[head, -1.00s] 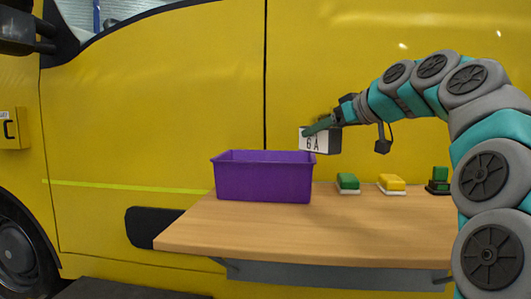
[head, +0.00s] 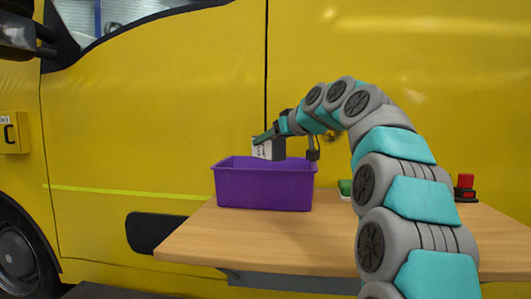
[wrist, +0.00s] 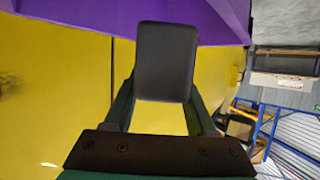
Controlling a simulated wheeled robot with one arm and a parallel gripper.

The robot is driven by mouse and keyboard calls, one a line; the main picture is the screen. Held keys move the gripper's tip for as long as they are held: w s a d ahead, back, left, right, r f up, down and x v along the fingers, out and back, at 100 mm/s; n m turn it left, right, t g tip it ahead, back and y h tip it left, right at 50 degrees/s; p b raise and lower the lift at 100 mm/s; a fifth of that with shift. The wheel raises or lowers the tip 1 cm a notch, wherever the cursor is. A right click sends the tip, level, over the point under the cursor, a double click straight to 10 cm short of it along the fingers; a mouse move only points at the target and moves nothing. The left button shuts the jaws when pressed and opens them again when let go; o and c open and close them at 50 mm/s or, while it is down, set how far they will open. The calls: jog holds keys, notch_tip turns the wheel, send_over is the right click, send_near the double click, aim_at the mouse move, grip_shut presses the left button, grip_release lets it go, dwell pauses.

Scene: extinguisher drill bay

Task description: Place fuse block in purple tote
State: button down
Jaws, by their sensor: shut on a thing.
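The fuse block (head: 263,151) has a white face with dark lettering and a dark side. My gripper (head: 268,138) is shut on it and holds it up in the air. In the head view it appears just over the back rim of the purple tote (head: 264,188), within the tote's width. The tote stands at the left of the wooden table; its inside floor is hidden. In the wrist view the block shows as a dark face (wrist: 166,58) between my fingers, with the purple tote (wrist: 215,22) along the top.
The wooden table (head: 265,235) has bare room in front of the tote. A green-topped item (head: 345,187) is partly hidden behind my arm, and a red item on a black base (head: 466,187) stands at the right. A yellow vehicle side (head: 160,110) rises behind the table.

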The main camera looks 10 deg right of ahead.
aim_at(266, 157)
jog(key=shift+w+a+f, duration=0.2)
jog(key=shift+w+a, duration=0.2)
jog(key=shift+w, duration=0.05)
jog(key=shift+s+f, duration=0.15)
jog(key=shift+f, duration=1.5)
jog(key=shift+f+b, duration=0.35)
jog(key=shift+b, duration=0.25)
jog(key=shift+d+f, duration=0.1)
jog(key=shift+f, duration=0.15)
